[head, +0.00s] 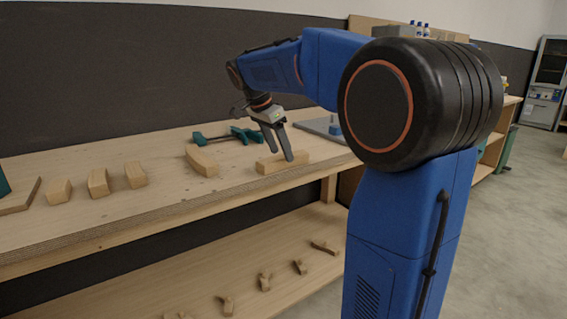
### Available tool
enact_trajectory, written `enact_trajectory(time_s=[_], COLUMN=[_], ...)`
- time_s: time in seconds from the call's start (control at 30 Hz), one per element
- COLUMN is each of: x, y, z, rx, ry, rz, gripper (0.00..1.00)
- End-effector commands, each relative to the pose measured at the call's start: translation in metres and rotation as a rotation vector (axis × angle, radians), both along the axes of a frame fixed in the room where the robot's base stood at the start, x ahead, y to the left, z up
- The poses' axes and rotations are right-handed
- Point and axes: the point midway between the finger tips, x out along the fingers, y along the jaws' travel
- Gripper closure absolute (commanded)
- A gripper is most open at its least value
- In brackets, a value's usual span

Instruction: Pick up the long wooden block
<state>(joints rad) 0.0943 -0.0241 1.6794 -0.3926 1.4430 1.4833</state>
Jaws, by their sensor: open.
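A long wooden block (268,167) lies flat on the workbench top, near its front edge, right of the other wooden pieces. My gripper (281,156) points down at it from above. Its fingers are open, one tip showing in front of the upper part of the block and the other partly behind it. Whether the fingers touch the block cannot be told from this view.
A green clamp (228,136) lies behind. A grey plate (316,128) is at the right. The lower shelf (170,285) holds small wooden pieces.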

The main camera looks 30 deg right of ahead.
Motion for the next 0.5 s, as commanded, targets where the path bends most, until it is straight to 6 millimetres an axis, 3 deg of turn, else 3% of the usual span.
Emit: enact_trajectory(time_s=[0.13,0.37,0.4,0.5], x=[-0.0002,0.0002,0.0002,0.0002], y=[-0.0046,-0.0052,-0.0052,-0.0051], z=[-0.0112,-0.0128,-0.0128,-0.0127], rx=[0.000,0.000,0.000,0.000], ry=[0.001,-0.001,0.000,0.000], rz=[0.000,0.000,0.000,0.000], gripper=[0.43,0.43,0.45,0.69])
